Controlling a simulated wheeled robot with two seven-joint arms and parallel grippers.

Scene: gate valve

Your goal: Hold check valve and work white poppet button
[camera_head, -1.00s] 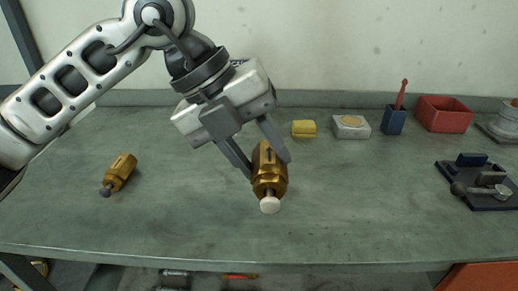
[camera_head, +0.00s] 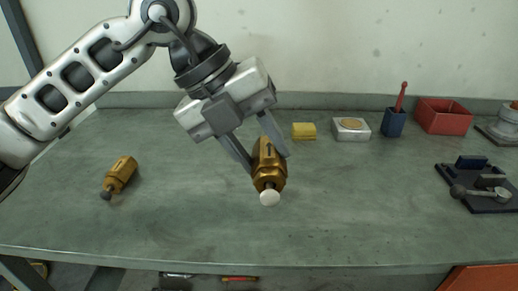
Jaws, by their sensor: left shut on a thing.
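A brass check valve (camera_head: 267,165) with a dark arrow on its body is in the middle of the head view. Its white poppet button (camera_head: 269,198) is at the lower end, facing toward me. My left gripper (camera_head: 266,157) is shut on the valve's body, one finger on each side, and holds it tilted over the table. A second brass valve (camera_head: 122,173) with a dark end knob lies on the table at the left. My right gripper is not in the view.
The green-grey table (camera_head: 350,215) has free room in the middle and front. Along the back are a yellow sponge (camera_head: 304,130), a pale block-shaped box (camera_head: 350,129), a blue cup (camera_head: 393,122) with a red tool and a red bin (camera_head: 445,116). A dark clamp fixture (camera_head: 480,188) is at the right.

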